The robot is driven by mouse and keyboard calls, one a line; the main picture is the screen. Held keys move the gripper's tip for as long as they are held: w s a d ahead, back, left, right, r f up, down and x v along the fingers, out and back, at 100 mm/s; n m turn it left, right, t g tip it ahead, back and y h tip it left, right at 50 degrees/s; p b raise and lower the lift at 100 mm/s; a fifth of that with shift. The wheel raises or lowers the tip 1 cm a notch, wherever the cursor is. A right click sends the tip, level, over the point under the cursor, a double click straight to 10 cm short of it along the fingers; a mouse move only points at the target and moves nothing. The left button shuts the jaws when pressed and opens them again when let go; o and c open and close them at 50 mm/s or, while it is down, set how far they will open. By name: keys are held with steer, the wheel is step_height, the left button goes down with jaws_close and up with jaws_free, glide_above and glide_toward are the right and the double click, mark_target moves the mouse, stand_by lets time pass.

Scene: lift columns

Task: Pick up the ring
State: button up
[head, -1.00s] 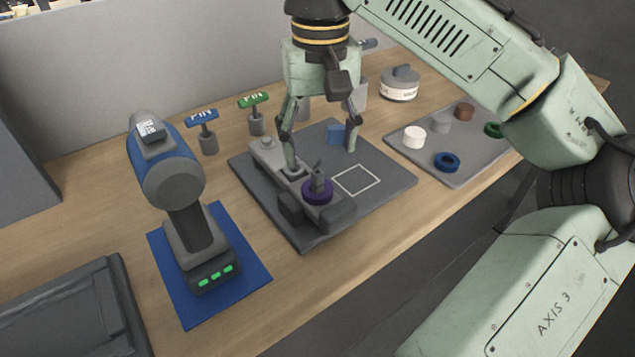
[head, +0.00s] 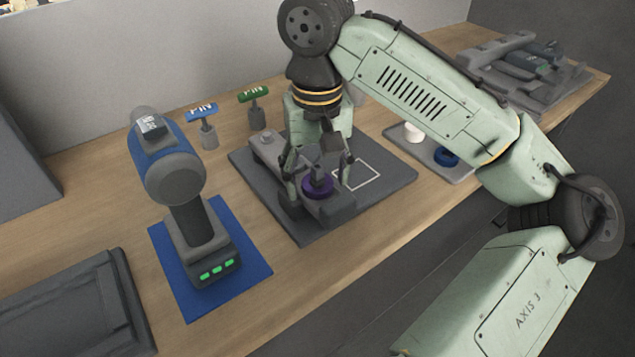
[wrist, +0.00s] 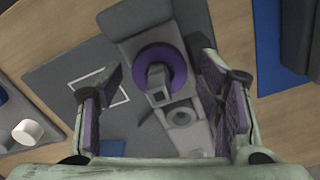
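A purple ring (head: 318,194) sits on the grey fixture (head: 342,210) on the dark mat, around a short grey post. It also shows in the wrist view (wrist: 178,62), with the post rising through it. My gripper (head: 320,184) is open and low over the fixture, with one finger on each side of the ring in the head view. In the wrist view my gripper (wrist: 162,105) has its fingers wide apart, and the ring lies beyond and between them. I see no contact with the ring.
A blue-grey handheld tool (head: 172,165) stands on a blue mat (head: 250,268) at left. Pins with blue (head: 202,112) and green (head: 253,92) handles stand behind. A tray at right holds a blue ring (head: 446,157) and a white piece (head: 414,134). A white square (head: 362,174) marks the dark mat.

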steer(key=c, duration=1.2)
steer(key=shift+r, duration=5.2)
